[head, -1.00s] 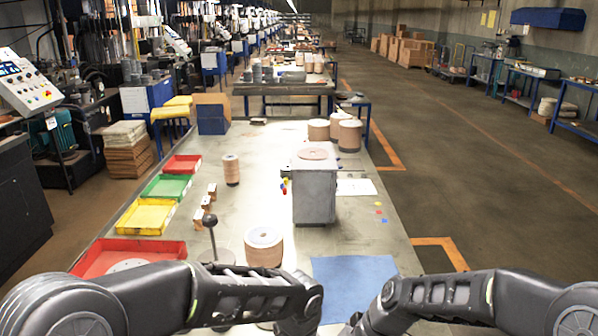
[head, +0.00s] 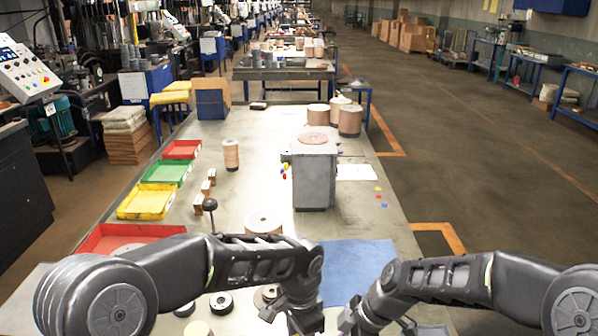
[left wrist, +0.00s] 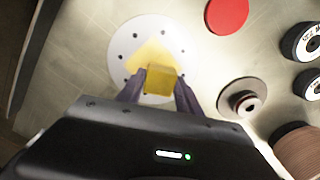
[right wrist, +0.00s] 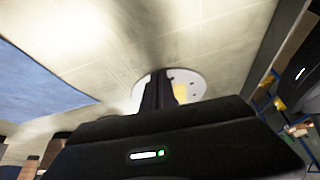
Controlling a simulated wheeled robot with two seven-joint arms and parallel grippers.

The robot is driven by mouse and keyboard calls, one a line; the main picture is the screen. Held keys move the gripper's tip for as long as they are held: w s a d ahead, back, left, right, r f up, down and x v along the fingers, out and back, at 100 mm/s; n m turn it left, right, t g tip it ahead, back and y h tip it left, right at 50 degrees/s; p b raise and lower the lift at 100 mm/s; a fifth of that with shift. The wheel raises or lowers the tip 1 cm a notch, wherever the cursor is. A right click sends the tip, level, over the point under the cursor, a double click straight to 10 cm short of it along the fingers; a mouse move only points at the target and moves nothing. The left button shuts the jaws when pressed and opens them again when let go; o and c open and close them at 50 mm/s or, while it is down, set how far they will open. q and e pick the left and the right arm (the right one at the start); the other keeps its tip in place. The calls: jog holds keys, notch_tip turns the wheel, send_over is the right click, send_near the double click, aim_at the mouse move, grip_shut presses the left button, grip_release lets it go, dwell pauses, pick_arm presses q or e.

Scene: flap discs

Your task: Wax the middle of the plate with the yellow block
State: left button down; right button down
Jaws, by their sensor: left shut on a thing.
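My left gripper (left wrist: 160,88) is shut on the yellow block (left wrist: 161,79), which shows between its two fingertips in the left wrist view. The round white plate (left wrist: 125,40), with small dark holes near its rim, lies beneath the block. A paler yellow patch (left wrist: 140,57) shows on the plate's middle, partly behind the block. I cannot tell whether the block touches the plate. The right wrist view also shows the plate (right wrist: 199,83), partly hidden by my right gripper (right wrist: 158,75), whose fingers are together and empty. In the head view both grippers are low at the front edge.
In the left wrist view a red disc (left wrist: 227,13), a grey flanged piece (left wrist: 242,97) and dark-rimmed discs (left wrist: 304,40) lie right of the plate. A blue mat (head: 355,268) lies on the table. A grey box-shaped stand (head: 314,180) and coloured trays (head: 147,202) stand farther back.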

pick_arm(q)
jog(key=shift+w, duration=0.9)
jog(key=shift+s+a+f, duration=0.1)
jog(key=shift+s, duration=1.75)
jog(key=shift+s, duration=0.15)
jog(key=shift+s+a, duration=0.15)
jog(key=shift+s, duration=1.5)
jog(key=shift+w, duration=1.8)
